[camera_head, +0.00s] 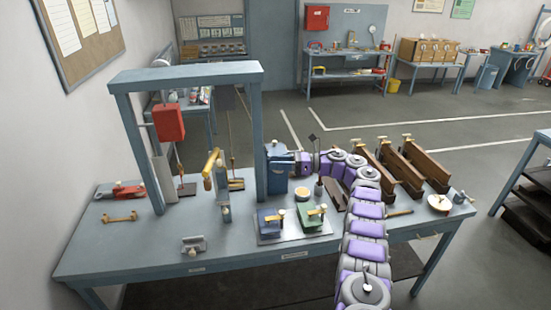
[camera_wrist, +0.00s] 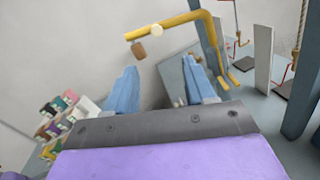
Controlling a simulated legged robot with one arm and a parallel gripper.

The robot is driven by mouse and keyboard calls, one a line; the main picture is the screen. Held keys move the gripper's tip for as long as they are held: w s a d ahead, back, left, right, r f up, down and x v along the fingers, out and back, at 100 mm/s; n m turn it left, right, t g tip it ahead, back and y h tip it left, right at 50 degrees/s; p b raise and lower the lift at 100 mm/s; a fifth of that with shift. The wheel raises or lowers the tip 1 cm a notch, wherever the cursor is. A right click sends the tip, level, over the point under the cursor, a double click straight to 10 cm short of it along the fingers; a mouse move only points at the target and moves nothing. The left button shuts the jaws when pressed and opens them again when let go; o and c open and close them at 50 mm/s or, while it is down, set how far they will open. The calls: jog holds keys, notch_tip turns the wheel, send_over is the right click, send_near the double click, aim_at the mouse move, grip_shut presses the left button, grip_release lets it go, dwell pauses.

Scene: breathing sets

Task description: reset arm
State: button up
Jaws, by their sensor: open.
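My arm, with its purple and grey links, reaches over the bench (camera_head: 160,245) from the lower right and bends left at its far end. My gripper (camera_wrist: 159,66) shows in the wrist view as two light blue fingers set wide apart with nothing held between them. Beyond the fingertips is a yellow crank-shaped bar (camera_wrist: 165,28) with a brown knob. In the head view, a yellow lever (camera_head: 211,163) stands on a post under the blue frame (camera_head: 186,74), left of my arm's end. My fingers are hard to make out there, near a blue body.
A red box (camera_head: 168,122) hangs at the frame's left. A tray (camera_head: 295,236) holds a blue block (camera_head: 269,222) and a green block (camera_head: 311,217). Brown wooden pieces (camera_head: 424,166) stand right of my arm. A dark shelf (camera_head: 528,205) is at far right. Open floor lies behind the bench.

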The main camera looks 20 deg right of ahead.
dwell(0.3)
